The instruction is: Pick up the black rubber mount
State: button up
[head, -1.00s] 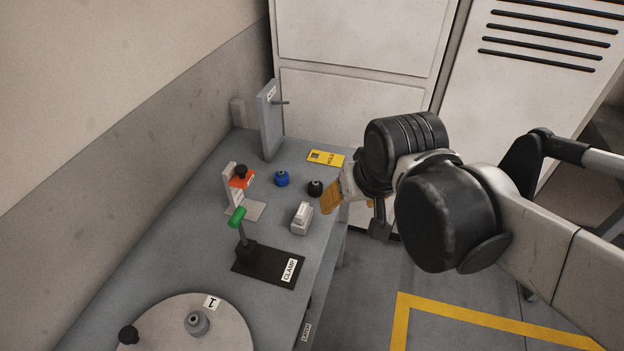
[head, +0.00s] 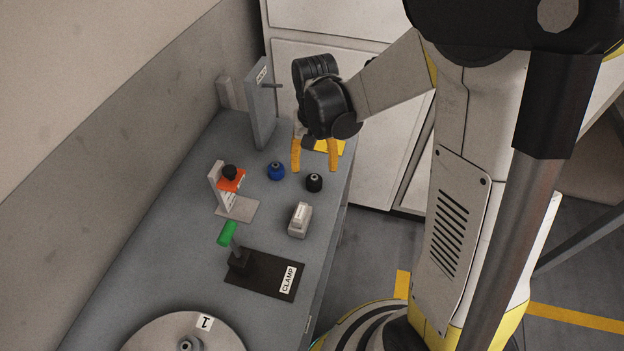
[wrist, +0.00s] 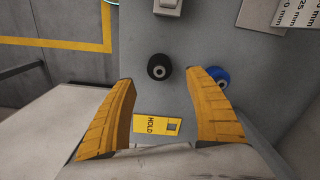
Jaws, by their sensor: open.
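The black rubber mount (head: 314,183) stands on the grey bench near its right edge, a small dark cylinder with a grey hole in its top. It also shows in the wrist view (wrist: 159,67), past the fingertips and roughly between their lines. My gripper (head: 315,168) has its two yellow fingers spread wide and empty. It hangs above the bench, just behind the mount in the head view. The fingers also show in the wrist view (wrist: 160,76), apart from the mount, with nothing between them touching either finger.
A blue mount (head: 276,171) stands just left of the black one. A grey block (head: 300,219) is in front. A yellow HOLD card (wrist: 157,125) lies under my gripper. A green-handled clamp (head: 228,234), an orange-marked stand (head: 231,184) and an upright grey plate (head: 263,104) stand nearby.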

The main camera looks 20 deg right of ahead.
aim_at(314, 175)
notch_tip(314, 175, down, 6)
jog(key=b, duration=0.3)
jog(key=shift+w+f, duration=0.1)
jog(key=shift+f, duration=0.05)
jog(key=shift+c, duration=0.2)
jog(key=c, duration=1.2)
